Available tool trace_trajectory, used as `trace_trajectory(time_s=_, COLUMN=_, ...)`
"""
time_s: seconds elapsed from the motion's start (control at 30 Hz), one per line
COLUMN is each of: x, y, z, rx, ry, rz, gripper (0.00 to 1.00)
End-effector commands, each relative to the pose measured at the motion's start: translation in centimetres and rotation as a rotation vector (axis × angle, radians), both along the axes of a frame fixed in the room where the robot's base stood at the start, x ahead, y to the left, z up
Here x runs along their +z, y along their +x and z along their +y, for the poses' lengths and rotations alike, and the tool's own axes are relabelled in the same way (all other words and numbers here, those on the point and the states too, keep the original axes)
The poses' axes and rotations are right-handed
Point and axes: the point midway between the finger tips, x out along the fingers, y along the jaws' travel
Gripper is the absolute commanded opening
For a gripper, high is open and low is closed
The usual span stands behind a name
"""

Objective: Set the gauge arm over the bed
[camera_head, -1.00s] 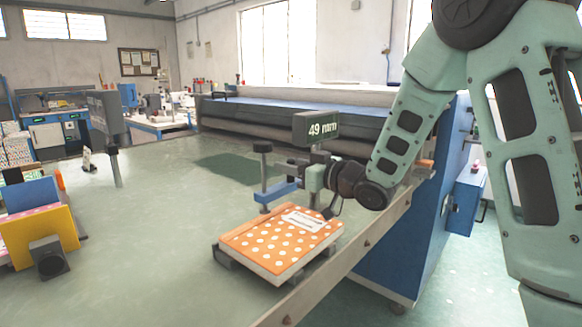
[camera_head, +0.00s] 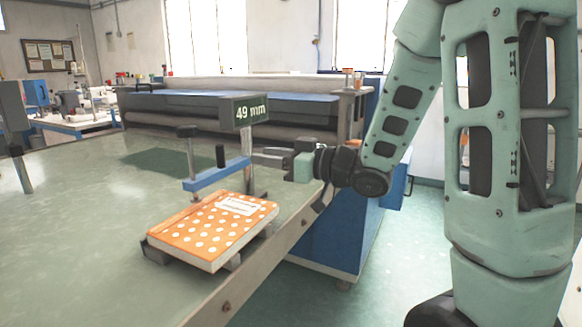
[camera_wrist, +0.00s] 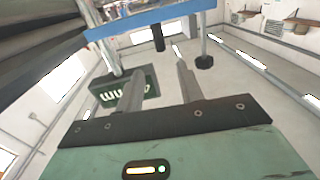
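The blue gauge arm (camera_head: 217,174) reaches left from an upright post under a dark "49 mm" sign (camera_head: 251,109). A short black knob (camera_head: 220,155) stands on it, and a black-topped rod (camera_head: 190,152) goes down at its left end. The arm's outer end is above the back edge of an orange dotted book (camera_head: 215,228), which lies on supports at the table's edge; contact is unclear. My gripper (camera_head: 258,157) is right of the knob, near the post. In the wrist view my gripper (camera_wrist: 160,75) has its fingers apart with nothing between; the blue arm (camera_wrist: 150,17) and knob (camera_wrist: 158,38) are beyond.
The green table (camera_head: 80,205) is mostly clear left of the book. A grey post (camera_head: 22,172) stands at the far left. A long roller machine (camera_head: 230,100) stands behind the table. Open floor lies to the right of the table edge.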

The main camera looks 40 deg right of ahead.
Motion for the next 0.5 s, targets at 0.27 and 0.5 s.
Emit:
trace_trajectory(time_s=0.27, x=-0.6, y=-2.8, z=-1.4, rx=-0.002, ry=-0.004, rz=-0.004, gripper=0.37)
trace_trajectory(time_s=0.5, x=-0.4, y=-4.3, z=-2.1, rx=-0.001, ry=-0.002, rz=0.0, gripper=0.37)
